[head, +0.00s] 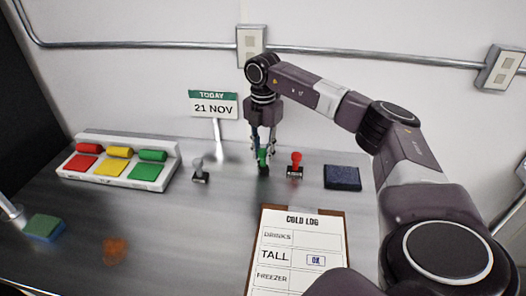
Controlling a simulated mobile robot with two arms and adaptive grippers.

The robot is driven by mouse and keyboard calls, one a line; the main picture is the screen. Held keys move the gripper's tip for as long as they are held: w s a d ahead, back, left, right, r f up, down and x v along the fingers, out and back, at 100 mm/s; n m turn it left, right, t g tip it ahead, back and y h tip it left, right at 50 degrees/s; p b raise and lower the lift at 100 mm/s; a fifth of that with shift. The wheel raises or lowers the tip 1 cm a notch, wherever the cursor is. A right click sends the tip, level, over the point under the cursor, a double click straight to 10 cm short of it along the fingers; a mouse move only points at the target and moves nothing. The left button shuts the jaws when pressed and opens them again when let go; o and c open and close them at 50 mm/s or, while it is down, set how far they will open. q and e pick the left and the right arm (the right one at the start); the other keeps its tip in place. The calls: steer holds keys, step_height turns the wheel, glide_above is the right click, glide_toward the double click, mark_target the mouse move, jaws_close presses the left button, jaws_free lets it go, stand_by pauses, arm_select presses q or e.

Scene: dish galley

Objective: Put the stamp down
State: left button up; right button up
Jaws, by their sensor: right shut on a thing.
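My right gripper (263,152) points straight down and is shut on a green-handled stamp (263,162). The stamp is upright, with its dark base at or just above the metal counter (225,215); I cannot tell whether it touches. It is between a grey-handled stamp (199,172) on the left and a red-handled stamp (296,166) on the right, apart from both. A clipboard (301,250) with a "COLD LOG" sheet lies in front, with a blue "OK" mark in its TALL row. My left gripper is not in view.
A dark blue pad (342,178) lies right of the stamps. A "TODAY 21 NOV" sign (213,106) stands behind. A white holder (147,184) with red, yellow and green pieces is at left. A blue-green sponge (45,228) and an orange-brown patch (115,250) are at front left.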

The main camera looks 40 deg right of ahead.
mark_target(263, 151)
steer(key=shift+f, duration=0.15)
steer(key=o, duration=0.9)
step_height(263, 151, up, 12)
steer(key=b, duration=0.1)
steer(key=shift+r, duration=0.2)
steer(key=shift+r, duration=0.1)
